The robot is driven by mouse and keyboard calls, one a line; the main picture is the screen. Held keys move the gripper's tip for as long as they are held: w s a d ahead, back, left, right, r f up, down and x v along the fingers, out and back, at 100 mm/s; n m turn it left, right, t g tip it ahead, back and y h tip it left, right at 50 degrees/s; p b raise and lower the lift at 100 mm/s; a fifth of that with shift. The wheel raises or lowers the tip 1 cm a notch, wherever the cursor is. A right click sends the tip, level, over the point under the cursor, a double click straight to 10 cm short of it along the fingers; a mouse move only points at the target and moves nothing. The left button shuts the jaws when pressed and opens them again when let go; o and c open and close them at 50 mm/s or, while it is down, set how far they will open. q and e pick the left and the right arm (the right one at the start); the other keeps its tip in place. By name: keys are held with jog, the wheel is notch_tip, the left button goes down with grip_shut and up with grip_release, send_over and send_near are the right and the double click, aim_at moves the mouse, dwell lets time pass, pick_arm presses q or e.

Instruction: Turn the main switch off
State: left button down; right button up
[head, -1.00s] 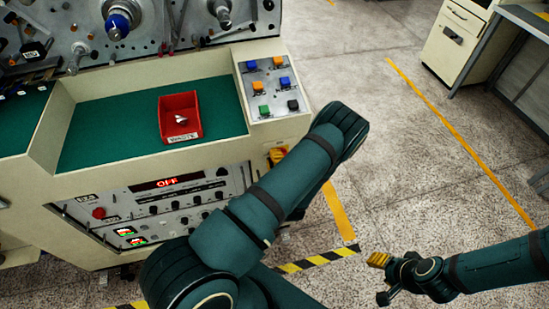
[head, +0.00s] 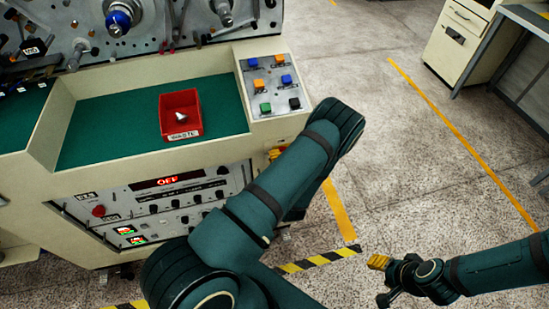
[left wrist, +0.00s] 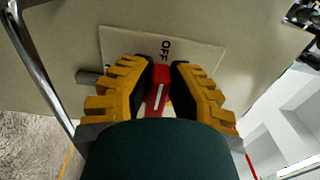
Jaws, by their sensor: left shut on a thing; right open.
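The main switch has a red handle (left wrist: 160,72) with a white line, on a pale plate (left wrist: 203,58) marked OFF in the left wrist view. The handle's far end points roughly toward the OFF lettering. My left gripper (left wrist: 160,80) is shut on the red handle, with its yellow ribbed fingers on either side. The lower part of the switch is hidden by the gripper. In the head view my left arm hides most of the switch side; only a small yellow patch shows at the machine's right edge. My right gripper (head: 380,276) is open and empty over the floor.
The machine's front panel (head: 160,205) has a lit red display that reads OFF. A red waste bin (head: 180,112) sits on the green tray, left of a panel of coloured buttons (head: 270,82). A metal bar (left wrist: 42,62) runs beside the left gripper.

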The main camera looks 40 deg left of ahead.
pick_arm(q)
jog(key=c, duration=0.9)
grip_release()
jog(key=v, duration=1.2)
